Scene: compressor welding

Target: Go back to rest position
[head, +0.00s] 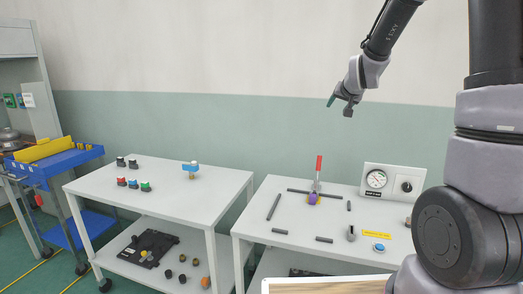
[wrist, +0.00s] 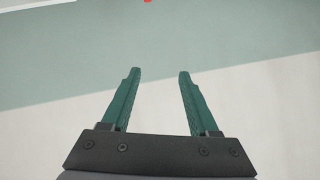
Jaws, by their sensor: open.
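My gripper (head: 340,103) is raised in the air in front of the wall, above and behind the right table (head: 258,227) as seen in the head view. In the wrist view my gripper (wrist: 158,75) shows two green fingers spread apart with nothing between them. Only wall lies behind the fingers there, with a small red tip (wrist: 147,1) at the top edge. My arm comes down to the gripper from the upper right of the head view.
The right table holds a red-handled clamp (head: 318,172), a gauge box (head: 392,181), several dark bars and a blue button (head: 379,247). The left table (head: 170,206) holds several small coloured parts and a blue-topped valve (head: 190,167). A blue cart (head: 50,168) stands far left. The air around the gripper is clear.

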